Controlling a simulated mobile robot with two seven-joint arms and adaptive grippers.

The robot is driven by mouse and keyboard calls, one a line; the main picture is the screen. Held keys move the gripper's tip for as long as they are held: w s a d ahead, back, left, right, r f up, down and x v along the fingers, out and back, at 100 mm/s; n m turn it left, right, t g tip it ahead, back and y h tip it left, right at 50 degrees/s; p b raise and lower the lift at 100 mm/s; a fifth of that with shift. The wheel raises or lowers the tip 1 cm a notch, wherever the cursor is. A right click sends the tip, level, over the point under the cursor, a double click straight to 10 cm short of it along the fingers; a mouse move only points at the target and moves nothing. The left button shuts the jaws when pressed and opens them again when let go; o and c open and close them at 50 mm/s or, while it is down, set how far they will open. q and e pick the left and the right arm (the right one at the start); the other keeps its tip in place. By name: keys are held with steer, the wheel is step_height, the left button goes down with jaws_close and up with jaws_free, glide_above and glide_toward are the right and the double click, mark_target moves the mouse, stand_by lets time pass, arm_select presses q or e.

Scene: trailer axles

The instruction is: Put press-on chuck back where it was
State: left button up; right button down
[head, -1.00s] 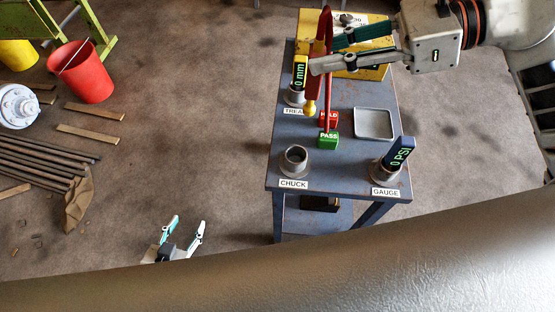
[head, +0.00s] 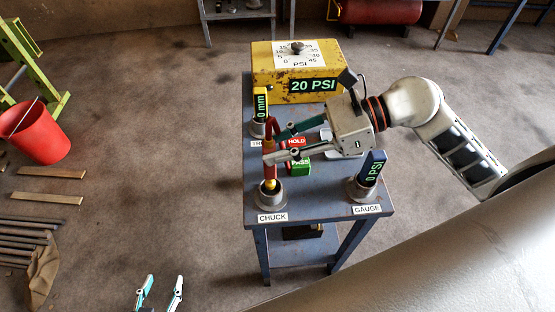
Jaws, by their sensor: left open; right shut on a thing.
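The press-on chuck (head: 268,168) is red with a brass-yellow tip and stands roughly upright. My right gripper (head: 271,147) is shut on it, with one teal and one pale finger at its body. Its tip is over or inside the mouth of the round metal holder (head: 270,198) labelled CHUCK, at the front left of the blue-grey cart (head: 318,200). I cannot tell how deep the tip sits. My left gripper (head: 162,290) is open and empty, low at the bottom edge, left of the cart and well apart from it.
A yellow box (head: 265,62) reading 20 PSI stands at the cart's back. The gauge (head: 373,166) stands in its holder at right, and the tread gauge (head: 261,104) in its holder at left. HOLD (head: 296,142) and PASS (head: 298,168) blocks sit behind the CHUCK holder.

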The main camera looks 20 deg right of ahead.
mark_target(270, 168)
step_height(270, 168, down, 5)
steer(key=shift+r, duration=0.1)
stand_by(0.3)
steer(key=shift+b, duration=0.3)
steer(key=shift+f, duration=0.2)
steer(key=c, duration=1.7)
jaws_free()
steer(key=shift+r, duration=0.15)
